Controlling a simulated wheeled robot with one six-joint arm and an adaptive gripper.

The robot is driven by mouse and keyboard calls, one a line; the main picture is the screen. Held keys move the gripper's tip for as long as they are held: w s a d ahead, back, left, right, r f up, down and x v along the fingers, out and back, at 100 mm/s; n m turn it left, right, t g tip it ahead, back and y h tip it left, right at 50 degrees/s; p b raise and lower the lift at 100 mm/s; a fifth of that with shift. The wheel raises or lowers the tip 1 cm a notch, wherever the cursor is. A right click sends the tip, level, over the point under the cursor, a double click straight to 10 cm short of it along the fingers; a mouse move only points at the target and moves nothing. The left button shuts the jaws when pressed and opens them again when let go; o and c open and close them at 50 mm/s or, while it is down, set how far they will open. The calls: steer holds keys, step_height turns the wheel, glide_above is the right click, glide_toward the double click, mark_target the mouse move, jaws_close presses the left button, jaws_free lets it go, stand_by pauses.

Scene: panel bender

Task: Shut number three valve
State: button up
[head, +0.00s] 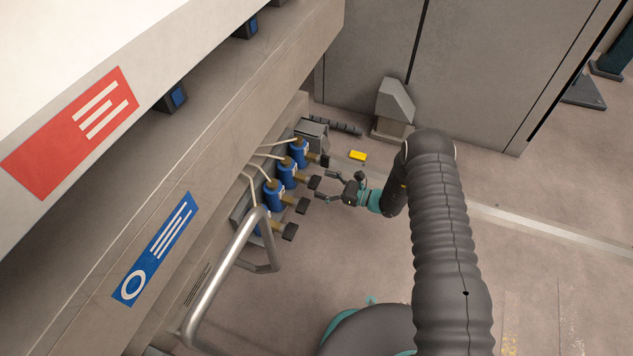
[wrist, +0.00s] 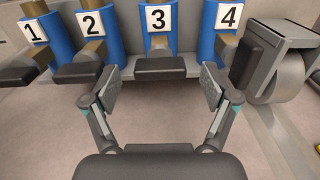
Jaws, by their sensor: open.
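In the wrist view a row of blue valves carries number plates 1 to 4. The number three valve (wrist: 160,30) has a white "3" plate, a brass stem and a dark handle (wrist: 160,68) lying flat across. In the head view it is the second blue valve from the far end (head: 287,173), with its handle (head: 314,182) sticking out. My gripper (wrist: 159,88) is open, its fingers to either side of this handle and a little short of it, apparently not touching. The head view also shows my gripper (head: 325,184) before the row.
Valve 2 (wrist: 92,25) and its flat handle stand left. Valve 4 (wrist: 226,20) stands right, its handle (wrist: 246,63) turned upright close to my right finger. A grey box (wrist: 287,38) is beyond it. A metal rail (head: 225,271) runs near the row's front end.

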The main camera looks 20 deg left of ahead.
steer(key=d, duration=0.8)
steer(key=shift+s+d, duration=0.35)
steer(key=shift+s, duration=0.05)
